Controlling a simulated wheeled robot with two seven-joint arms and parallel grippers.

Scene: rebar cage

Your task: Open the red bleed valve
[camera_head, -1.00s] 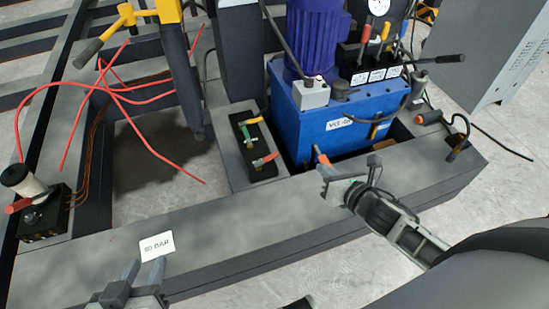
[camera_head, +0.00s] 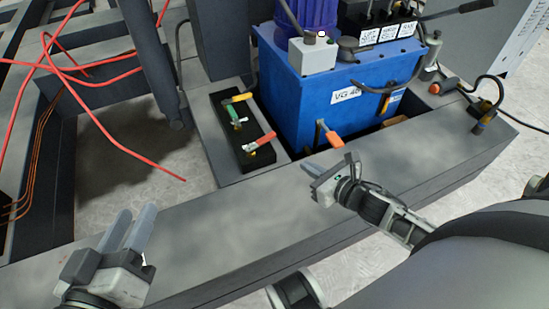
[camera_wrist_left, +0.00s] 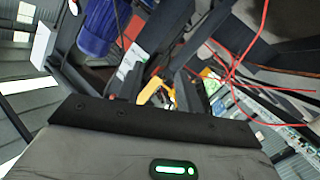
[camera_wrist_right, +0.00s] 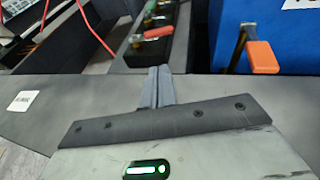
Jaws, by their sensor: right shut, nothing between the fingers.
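A black valve block (camera_head: 228,120) lies on the grey frame left of the blue tank, with yellow, green and red handles in a row. The red valve handle (camera_head: 263,140) is at the block's near end, angled up to the right. It also shows in the right wrist view (camera_wrist_right: 157,33), ahead of the fingers. My right gripper (camera_head: 308,166) is shut and empty over the grey beam, right of and nearer than the red handle, not touching it. Its closed fingers show in the right wrist view (camera_wrist_right: 157,72). My left gripper (camera_head: 132,216) is open and empty over the beam at lower left.
The blue tank (camera_head: 320,105) stands behind the beam, with an orange-handled lever (camera_head: 334,139) near my right gripper. Red hoses (camera_head: 95,115) hang loose at left. A valve with an orange knob (camera_head: 434,88) and black hose is at right. The beam top (camera_head: 215,220) between my grippers is clear.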

